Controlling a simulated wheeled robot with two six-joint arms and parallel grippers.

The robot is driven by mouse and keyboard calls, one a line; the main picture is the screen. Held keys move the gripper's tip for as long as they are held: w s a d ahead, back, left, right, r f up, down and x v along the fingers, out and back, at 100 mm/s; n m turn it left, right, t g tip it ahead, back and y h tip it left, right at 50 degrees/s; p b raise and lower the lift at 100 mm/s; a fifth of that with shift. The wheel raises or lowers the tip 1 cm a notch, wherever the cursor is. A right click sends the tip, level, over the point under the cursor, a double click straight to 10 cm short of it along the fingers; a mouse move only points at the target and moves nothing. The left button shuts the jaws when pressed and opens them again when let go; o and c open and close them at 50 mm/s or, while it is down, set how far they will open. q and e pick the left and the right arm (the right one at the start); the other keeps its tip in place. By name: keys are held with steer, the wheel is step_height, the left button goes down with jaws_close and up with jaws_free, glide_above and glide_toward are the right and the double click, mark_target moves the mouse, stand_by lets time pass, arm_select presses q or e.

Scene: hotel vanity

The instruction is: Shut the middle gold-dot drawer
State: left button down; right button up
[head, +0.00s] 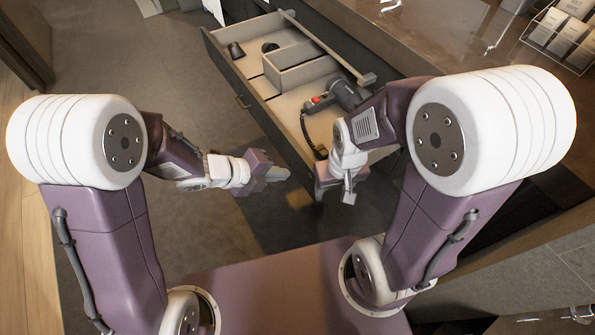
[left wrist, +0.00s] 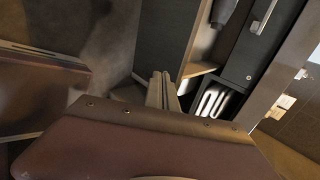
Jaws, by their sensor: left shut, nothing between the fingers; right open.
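An open drawer (head: 240,85) with a dark front and pale dividers sticks out from the vanity in the head view. A dark hair dryer (head: 345,94) with a red part and a few small dark items lie in it. In the left wrist view the drawer's dark front (left wrist: 163,40) stands just beyond my left gripper (left wrist: 163,92). My left gripper (head: 277,172) is shut and empty, outside the drawer near its front. Whether it touches is unclear. My right gripper (head: 335,187) is open and empty by the drawer's near end. No gold dot is clear on the open drawer.
The vanity counter (head: 440,40) runs along the upper right, with a wire rack of cards (head: 562,35). Floor left of the drawer is clear.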

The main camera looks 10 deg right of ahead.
mark_target(307, 167)
arm_select(q)
steer(key=d, duration=0.1)
steer(key=w+d+f, duration=0.1)
steer(key=d, duration=0.2)
steer(key=shift+w+f, duration=0.15)
steer(key=shift+f, duration=0.1)
steer(key=shift+w+d, duration=0.2)
steer(key=shift+d, duration=0.45)
arm_select(e)
steer(key=shift+f, duration=0.65)
